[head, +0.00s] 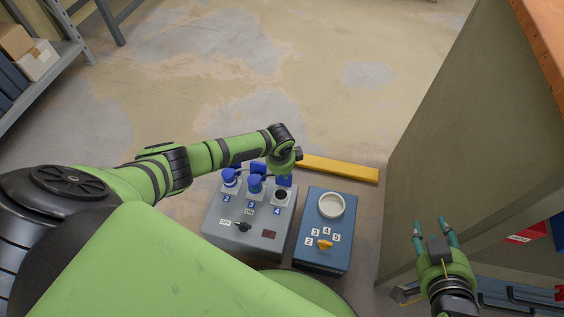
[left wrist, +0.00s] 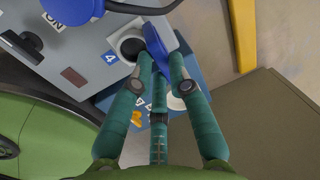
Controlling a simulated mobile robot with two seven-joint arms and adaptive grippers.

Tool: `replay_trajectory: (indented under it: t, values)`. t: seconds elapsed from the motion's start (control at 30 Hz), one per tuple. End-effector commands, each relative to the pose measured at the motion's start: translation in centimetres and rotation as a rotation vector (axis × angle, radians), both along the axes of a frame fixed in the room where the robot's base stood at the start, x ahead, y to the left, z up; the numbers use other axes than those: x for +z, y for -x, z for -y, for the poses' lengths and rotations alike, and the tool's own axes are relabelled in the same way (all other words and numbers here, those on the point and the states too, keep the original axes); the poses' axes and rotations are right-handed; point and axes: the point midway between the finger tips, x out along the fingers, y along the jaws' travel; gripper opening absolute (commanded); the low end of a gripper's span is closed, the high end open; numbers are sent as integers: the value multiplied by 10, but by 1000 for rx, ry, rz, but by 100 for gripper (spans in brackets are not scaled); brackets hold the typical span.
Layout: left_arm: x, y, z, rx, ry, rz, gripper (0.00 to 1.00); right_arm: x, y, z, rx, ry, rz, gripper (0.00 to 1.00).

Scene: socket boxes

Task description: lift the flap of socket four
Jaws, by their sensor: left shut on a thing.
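Socket four (head: 280,196) is on the grey box (head: 222,232), at the right of its row, with a dark round opening and a "4" label. Its blue flap (head: 285,181) stands raised behind the opening. In the left wrist view the flap (left wrist: 157,42) reaches between the fingers of my left gripper (left wrist: 160,64), which is shut on it beside the uncovered socket hole (left wrist: 131,46). In the head view my left wrist hides most of those fingers. My right gripper (head: 435,227) is open and empty at the lower right.
A blue box (head: 314,262) with a white-rimmed round part (head: 331,205) and an orange knob (head: 324,244) stands to the right. A yellow bar (head: 340,169) lies behind. A large cabinet (head: 440,140) bounds the right.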

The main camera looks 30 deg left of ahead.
Motion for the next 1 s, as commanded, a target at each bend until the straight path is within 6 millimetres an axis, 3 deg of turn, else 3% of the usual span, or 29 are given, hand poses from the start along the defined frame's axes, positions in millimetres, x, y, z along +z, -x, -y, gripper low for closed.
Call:
replay_trajectory:
  t: [0.1, 0.13, 0.17, 0.2, 0.67, 1.0]
  values:
    - [0, 1, -1, 1, 0, -2, 0, 0, 0, 0, 0, 0, 1, 40]
    - [0, 0, -1, 1, 0, -2, 26, 0, 0, 0, 0, 0, 1, 40]
    - [0, 0, -1, 1, 0, -2, 38, 0, 0, 0, 0, 0, 2, 40]
    - [0, 0, -1, 1, 0, -2, 43, 0, 0, 0, 0, 0, 2, 40]
    - [7, 0, 1, 0, 3, 1, 43, 1, -1, 0, 0, 0, 5, 40]
    - [63, 9, 2, 0, 2, 3, 43, 1, -1, 0, 1, 0, 4, 40]
